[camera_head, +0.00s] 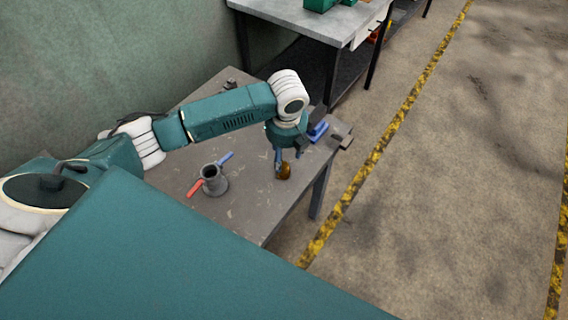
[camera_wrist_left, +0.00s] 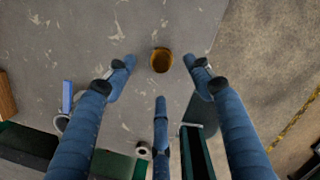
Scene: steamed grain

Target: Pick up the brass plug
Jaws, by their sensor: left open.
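The brass plug (camera_head: 284,171) stands on the grey worktable near its right edge in the head view. In the left wrist view the brass plug (camera_wrist_left: 161,60) lies between and just beyond the spread blue fingertips. My left gripper (camera_head: 279,160) is above the plug, pointing down at it, with its fingers open and empty. The left wrist view shows the left gripper's several fingers (camera_wrist_left: 160,75) spread apart, with clear gaps to the plug. My right gripper is in neither view.
A grey pipe fitting (camera_head: 214,180) with a red and a blue handle stands left of the plug. A second table (camera_head: 345,22) stands behind.

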